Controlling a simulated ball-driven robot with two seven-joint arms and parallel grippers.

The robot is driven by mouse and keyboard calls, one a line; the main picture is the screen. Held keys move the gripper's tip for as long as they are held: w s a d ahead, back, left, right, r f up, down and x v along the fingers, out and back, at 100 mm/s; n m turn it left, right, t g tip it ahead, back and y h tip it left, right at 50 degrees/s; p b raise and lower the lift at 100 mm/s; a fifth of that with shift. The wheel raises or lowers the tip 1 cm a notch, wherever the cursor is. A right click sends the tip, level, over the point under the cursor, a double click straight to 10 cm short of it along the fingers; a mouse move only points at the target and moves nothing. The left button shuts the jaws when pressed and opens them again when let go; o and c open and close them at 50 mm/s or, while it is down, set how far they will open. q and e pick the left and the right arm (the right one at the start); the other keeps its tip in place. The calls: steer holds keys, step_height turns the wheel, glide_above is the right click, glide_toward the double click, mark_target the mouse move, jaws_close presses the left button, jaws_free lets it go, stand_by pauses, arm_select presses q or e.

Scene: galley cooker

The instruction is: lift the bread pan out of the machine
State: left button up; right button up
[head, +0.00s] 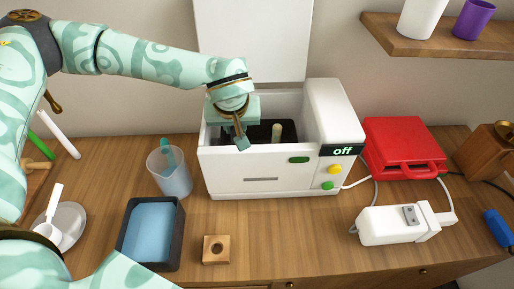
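The white bread machine (257,177) stands on the wooden counter with its lid (252,38) raised upright. Its small screen reads "off". The dark bread pan (287,128) shows inside the open top, with a pale upright post in it. My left arm comes in from the upper left. My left gripper (240,139) points down at the left part of the opening, over or at the pan. The hand hides part of the pan, and I cannot tell whether the fingers touch it. My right gripper is not in view.
A clear jug (170,176) and a dark tray with a blue inside (150,232) are left of the machine. A wooden block (216,249) sits in front. A red appliance (402,146) and a white mixer (392,225) are right. A shelf (430,38) overhangs upper right.

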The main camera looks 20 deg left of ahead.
arm_select(q)
jaws_close()
